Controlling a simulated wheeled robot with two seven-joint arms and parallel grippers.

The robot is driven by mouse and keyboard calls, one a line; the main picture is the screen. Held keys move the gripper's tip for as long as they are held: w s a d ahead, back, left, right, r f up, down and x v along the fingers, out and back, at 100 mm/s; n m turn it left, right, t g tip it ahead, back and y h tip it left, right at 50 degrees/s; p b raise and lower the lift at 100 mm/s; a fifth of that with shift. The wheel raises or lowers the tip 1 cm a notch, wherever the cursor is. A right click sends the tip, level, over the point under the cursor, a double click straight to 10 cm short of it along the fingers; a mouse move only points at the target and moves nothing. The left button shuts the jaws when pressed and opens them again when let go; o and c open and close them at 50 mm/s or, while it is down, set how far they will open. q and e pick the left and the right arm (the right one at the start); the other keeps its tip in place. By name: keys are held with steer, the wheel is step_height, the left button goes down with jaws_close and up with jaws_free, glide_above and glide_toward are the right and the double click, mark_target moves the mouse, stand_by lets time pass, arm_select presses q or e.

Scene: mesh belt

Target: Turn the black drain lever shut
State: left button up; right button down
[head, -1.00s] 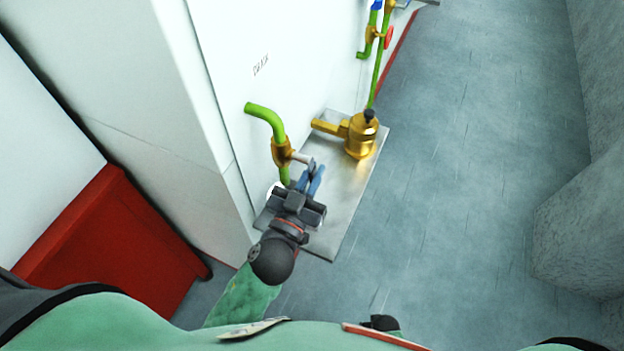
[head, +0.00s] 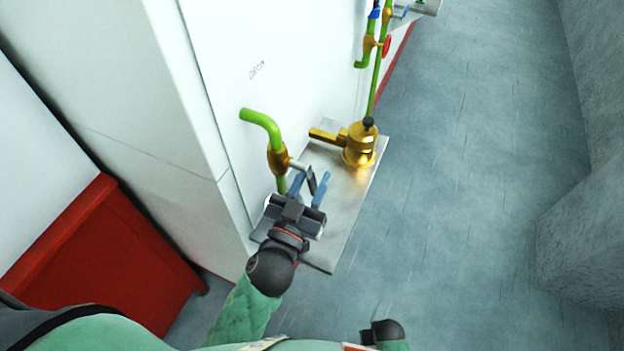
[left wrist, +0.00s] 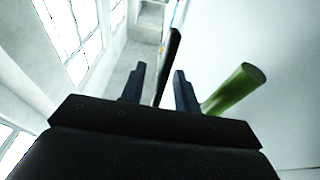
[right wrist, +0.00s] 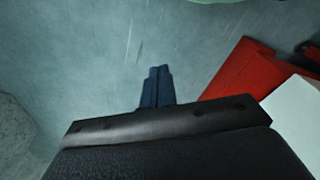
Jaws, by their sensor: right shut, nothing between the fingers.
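The black drain lever (head: 311,180) hangs from a silver stem on a brass valve (head: 277,160) in a green pipe (head: 262,121) on the white wall. My left gripper (head: 309,183) is open, with its blue fingers apart and the lever between them in the head view. In the left wrist view the lever (left wrist: 168,62) stands as a dark bar in the gap between the fingertips (left wrist: 158,80). Whether either finger touches it I cannot tell. My right gripper (right wrist: 157,74) is shut and empty, over the floor; in the head view only a dark part of that arm shows.
A brass fitting (head: 360,145) with a black top stands on the metal plate (head: 318,255) beyond the lever. Farther back are green pipes with a red handle (head: 387,46). A red cabinet (head: 110,262) is at left. The grey floor at right is clear.

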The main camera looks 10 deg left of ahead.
mark_target(309, 187)
arm_select(q)
steer(key=shift+f, duration=0.1)
